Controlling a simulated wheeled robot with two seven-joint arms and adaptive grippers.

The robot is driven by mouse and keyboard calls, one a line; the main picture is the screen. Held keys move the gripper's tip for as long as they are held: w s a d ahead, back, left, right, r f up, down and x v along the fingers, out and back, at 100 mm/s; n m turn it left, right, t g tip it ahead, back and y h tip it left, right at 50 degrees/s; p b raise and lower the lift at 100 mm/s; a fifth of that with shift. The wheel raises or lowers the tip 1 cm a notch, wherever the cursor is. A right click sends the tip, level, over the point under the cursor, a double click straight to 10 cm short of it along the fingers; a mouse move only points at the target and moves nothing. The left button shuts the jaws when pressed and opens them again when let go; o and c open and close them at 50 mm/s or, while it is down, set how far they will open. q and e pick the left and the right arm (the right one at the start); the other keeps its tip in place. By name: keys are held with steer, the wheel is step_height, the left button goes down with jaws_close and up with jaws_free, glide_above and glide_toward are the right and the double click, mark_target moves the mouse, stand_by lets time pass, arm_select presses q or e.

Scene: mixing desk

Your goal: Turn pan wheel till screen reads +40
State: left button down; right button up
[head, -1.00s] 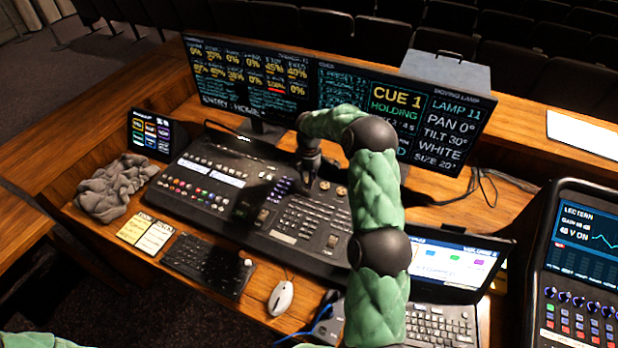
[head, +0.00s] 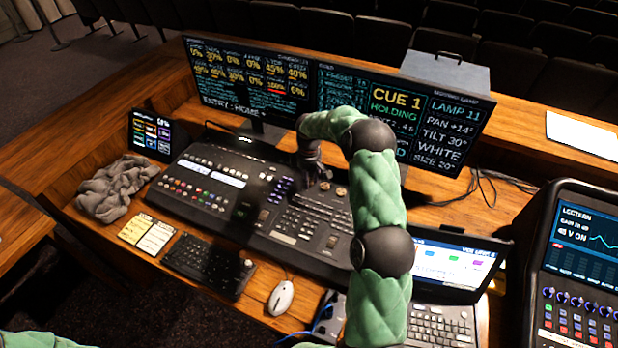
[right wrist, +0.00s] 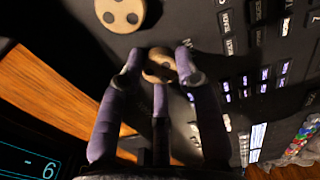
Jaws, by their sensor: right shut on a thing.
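The monitor (head: 455,128) at the back of the desk reads LAMP 11, PAN +14°, TILT 30°, WHITE, SIZE 20°. My right gripper (head: 310,172) reaches down onto the lighting console (head: 330,230); my arm hides part of the console. In the right wrist view my right gripper (right wrist: 160,75) has its fingers closed around a round tan wheel (right wrist: 158,62) with finger dimples. A second similar wheel (right wrist: 120,12) sits beside it, free. In the head view two tan wheels (head: 341,191) show right of the gripper; the gripped wheel is hidden there. My left gripper is out of view.
A laptop (head: 450,265) and a lectern panel (head: 575,250) stand to the right. A keyboard (head: 208,263), a mouse (head: 281,298), notes (head: 146,233) and a grey cloth (head: 115,188) lie at the front and left. A small touch screen (head: 151,135) stands at the left.

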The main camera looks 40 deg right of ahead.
steer(key=m, duration=0.5)
steer(key=shift+m, duration=2.5)
steer(key=o, duration=1.1)
steer(key=shift+o, duration=0.2)
step_height(320, 180, up, 12)
